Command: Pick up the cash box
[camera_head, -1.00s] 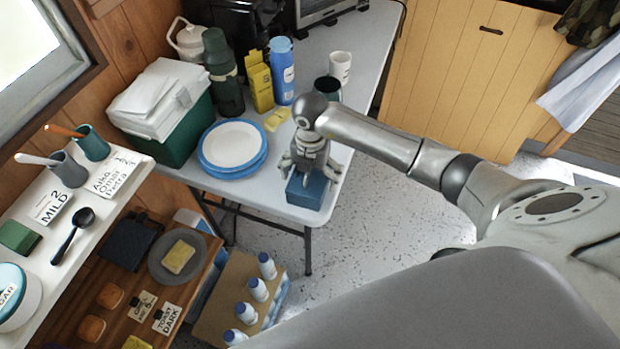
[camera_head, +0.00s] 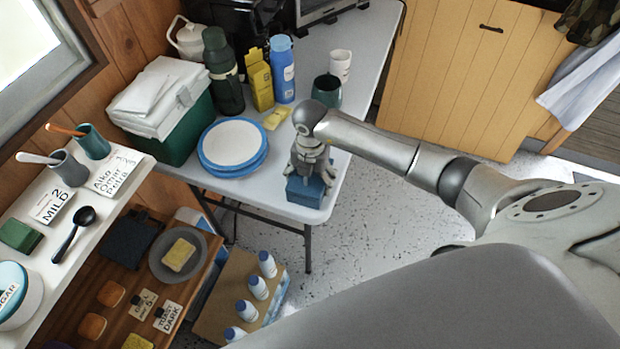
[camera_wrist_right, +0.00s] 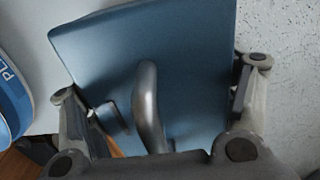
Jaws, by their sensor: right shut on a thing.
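The cash box (camera_head: 306,194) is a blue box at the front corner of the white folding table. In the right wrist view its blue lid (camera_wrist_right: 185,60) fills the middle, with a grey curved handle (camera_wrist_right: 148,105) on top. My right gripper (camera_head: 309,178) is above the box, pointing down. In the wrist view its fingers (camera_wrist_right: 170,105) stand on either side of the handle, and it is shut on the cash box. Whether the box touches the table is hard to tell. My left gripper is not in view.
Blue-rimmed plates (camera_head: 233,146) are stacked left of the box. A dark green mug (camera_head: 327,90), a white mug (camera_head: 340,66), a blue bottle (camera_head: 283,70) and a yellow carton (camera_head: 258,82) stand behind. Several white bottles (camera_head: 257,287) stand in a carton below the table edge.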

